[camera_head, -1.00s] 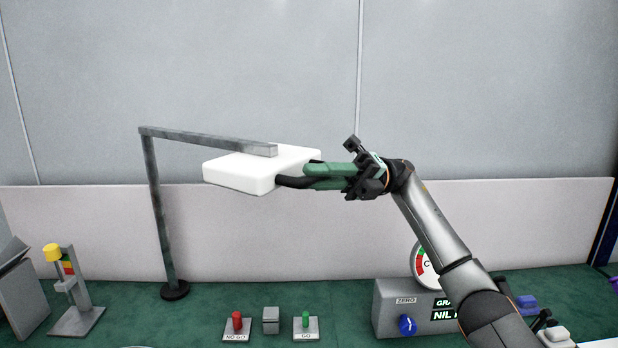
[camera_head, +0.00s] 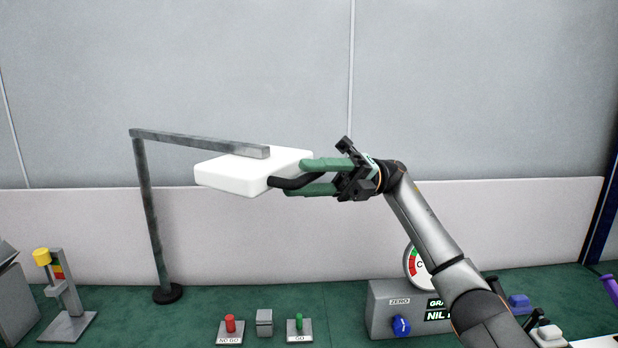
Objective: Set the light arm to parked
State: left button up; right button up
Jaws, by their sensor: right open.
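The light arm (camera_head: 196,142) is a grey bar that reaches right from the top of a grey post (camera_head: 149,215) on a round black base. A white slab-like lamp head (camera_head: 240,174) hangs under its right end. A black handle (camera_head: 288,183) sticks out from the lamp head's right side. My right gripper (camera_head: 310,178) has green fingers and is open, with one finger above and one below the handle. I cannot tell whether a finger touches it. My left gripper is not in view.
On the green bench stand a red NO GO peg (camera_head: 230,324), a green GO peg (camera_head: 299,322) and a grey block (camera_head: 264,320) between them. A grey gauge box (camera_head: 377,325) with a blue knob is below my right arm. A yellow-topped stand (camera_head: 63,290) is at left.

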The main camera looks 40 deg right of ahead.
jog(key=shift+d, duration=0.1)
jog(key=v, duration=0.7)
jog(key=shift+d, duration=0.2)
dwell(0.5)
